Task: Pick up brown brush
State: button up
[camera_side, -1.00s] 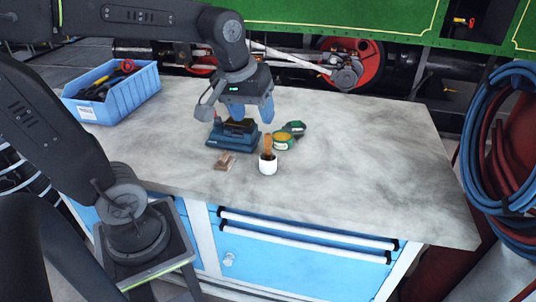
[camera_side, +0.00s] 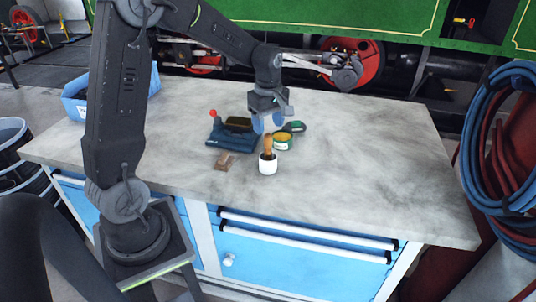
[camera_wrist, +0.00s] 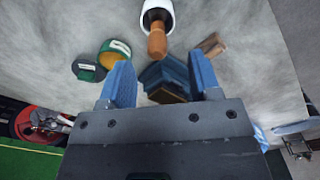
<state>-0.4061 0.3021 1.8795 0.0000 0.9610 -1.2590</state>
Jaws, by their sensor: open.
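The brown brush (camera_side: 267,144) stands handle up in a white cup (camera_side: 268,164) on the grey worktop. In the wrist view the brown handle (camera_wrist: 157,42) points out of the white cup (camera_wrist: 156,14) toward my gripper. My gripper (camera_side: 267,123) is above and just behind the brush, with blue fingers pointing down. In the wrist view my gripper (camera_wrist: 163,83) is open, its two fingers apart with nothing held between them. The brush's lower end is hidden inside the cup.
A green tin with yellow contents (camera_side: 282,141) and its dark lid (camera_side: 296,127) lie close behind the cup. A blue tool (camera_side: 226,138) and a small brown block (camera_side: 224,161) are to the left. The worktop's right side (camera_side: 385,150) is clear.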

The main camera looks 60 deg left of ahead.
aim_at(268, 134)
jog(key=shift+w+a+f, duration=0.1)
jog(key=shift+a+f, duration=0.05)
jog(key=shift+f, duration=1.05)
jog(key=shift+w+a+f, duration=0.1)
jog(key=shift+a+f, duration=0.05)
jog(key=shift+f, duration=1)
jog(key=shift+a+f, duration=0.15)
jog(key=shift+f, duration=1.05)
jog(key=c, duration=1)
jog(key=shift+r, duration=0.15)
jog(key=shift+r, duration=0.55)
jog(key=r, duration=0.3)
jog(key=shift+s+a+r, duration=0.25)
jog(key=shift+s+a, duration=0.1)
jog(key=shift+a, duration=0.05)
jog(key=s+a+r, duration=0.4)
jog(key=s, duration=0.1)
jog(key=s+a+r, duration=0.2)
jog(key=s+a, duration=0.1)
jog(key=shift+r, duration=0.1)
